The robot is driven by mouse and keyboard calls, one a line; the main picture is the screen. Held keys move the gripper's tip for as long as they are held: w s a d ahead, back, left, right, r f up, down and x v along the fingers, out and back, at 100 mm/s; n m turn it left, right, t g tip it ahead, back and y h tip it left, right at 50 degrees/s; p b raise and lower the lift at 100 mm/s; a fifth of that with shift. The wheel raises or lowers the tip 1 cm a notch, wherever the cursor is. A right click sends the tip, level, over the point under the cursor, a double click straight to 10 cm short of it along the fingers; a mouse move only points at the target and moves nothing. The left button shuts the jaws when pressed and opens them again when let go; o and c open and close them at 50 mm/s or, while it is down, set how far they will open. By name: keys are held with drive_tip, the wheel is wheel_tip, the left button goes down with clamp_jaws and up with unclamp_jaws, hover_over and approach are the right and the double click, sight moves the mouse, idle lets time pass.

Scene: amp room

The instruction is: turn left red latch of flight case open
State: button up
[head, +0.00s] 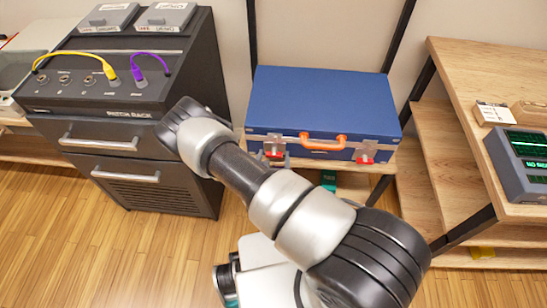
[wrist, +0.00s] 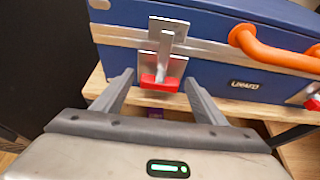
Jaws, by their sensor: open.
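The blue flight case (head: 322,100) sits closed on a wooden shelf, with an orange handle (head: 322,143) on its front. Its left red latch (head: 274,153) is partly hidden beside my arm in the head view. In the wrist view the left latch (wrist: 160,82) has a silver lever hanging down with a red tip. My gripper (wrist: 156,88) is open, with one finger on each side of the red tip, and nothing is clearly gripped. The right red latch (head: 365,158) also hangs at the case's front.
The dark patch rack (head: 125,110) with drawers and yellow and purple cables stands left of the case. Wooden shelving (head: 445,150) with a screen device (head: 520,160) stands to the right. The wooden shelf edge (wrist: 245,107) lies just below the case.

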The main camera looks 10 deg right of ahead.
drive_tip(key=c, duration=1.1)
drive_tip(key=shift+o, duration=0.2)
drive_tip(key=shift+w+a+f+n, duration=0.1)
drive_tip(key=shift+n, duration=0.2)
drive_tip(key=shift+a+f+n+h+b, duration=0.1)
drive_tip(key=shift+a+n+h+b, duration=0.1)
drive_tip(key=shift+n+h+b, duration=0.65)
drive_tip(key=n+h+b, duration=0.2)
drive_tip(key=n, duration=0.1)
drive_tip(key=n+h+b, duration=0.1)
drive_tip(key=n+b, duration=0.1)
drive_tip(key=n, duration=0.2)
drive_tip(key=f+n+t+h+b, duration=0.1)
drive_tip(key=n+h+b, duration=0.1)
drive_tip(key=n+b, duration=0.1)
drive_tip(key=shift+w+a+n+h, duration=0.15)
drive_tip(key=shift+a+n+h, duration=0.2)
drive_tip(key=shift+n, duration=0.1)
